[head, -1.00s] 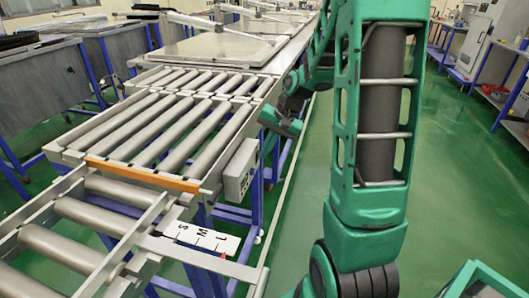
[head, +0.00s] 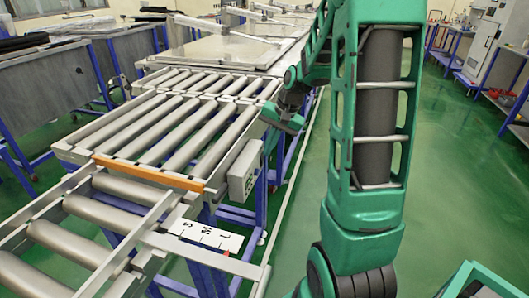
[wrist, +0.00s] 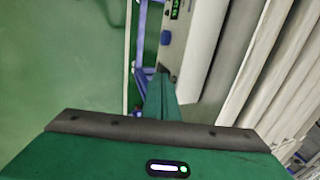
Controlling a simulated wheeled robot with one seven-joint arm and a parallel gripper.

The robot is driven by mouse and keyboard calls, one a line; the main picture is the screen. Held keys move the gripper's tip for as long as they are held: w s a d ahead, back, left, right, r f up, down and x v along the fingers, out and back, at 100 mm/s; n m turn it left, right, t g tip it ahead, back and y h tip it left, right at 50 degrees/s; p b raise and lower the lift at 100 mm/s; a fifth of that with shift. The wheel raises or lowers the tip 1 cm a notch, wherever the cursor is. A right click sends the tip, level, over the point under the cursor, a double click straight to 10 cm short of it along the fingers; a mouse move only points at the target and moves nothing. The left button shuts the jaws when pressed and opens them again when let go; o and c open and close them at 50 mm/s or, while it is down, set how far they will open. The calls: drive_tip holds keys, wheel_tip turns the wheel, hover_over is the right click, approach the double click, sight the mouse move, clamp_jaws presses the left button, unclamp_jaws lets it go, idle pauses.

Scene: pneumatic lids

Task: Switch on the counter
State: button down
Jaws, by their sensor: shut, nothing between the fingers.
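The counter is a small grey box (head: 245,172) on the right side of the roller conveyor, near its front corner. In the wrist view its grey face (wrist: 177,52) shows small green marks near the top edge and a blue switch (wrist: 166,38) below them. I cannot tell the switch's position. My gripper (head: 283,119) is beside the conveyor, above and behind the box in the head view, apart from it. In the wrist view my gripper (wrist: 160,97) has its green fingers together, empty, just below the box in the picture.
The roller conveyor (head: 128,160) with an orange front strip runs along the left. A white plate marked S, M, L (head: 205,235) lies at its near end. Blue legs stand below. The green floor (head: 440,190) to the right is open.

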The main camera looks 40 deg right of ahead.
drive_tip(key=shift+r, duration=0.15)
drive_tip(key=v, duration=1.2)
drive_tip(key=shift+s+d, duration=0.15)
drive_tip(key=shift+s, duration=0.05)
idle(0.5)
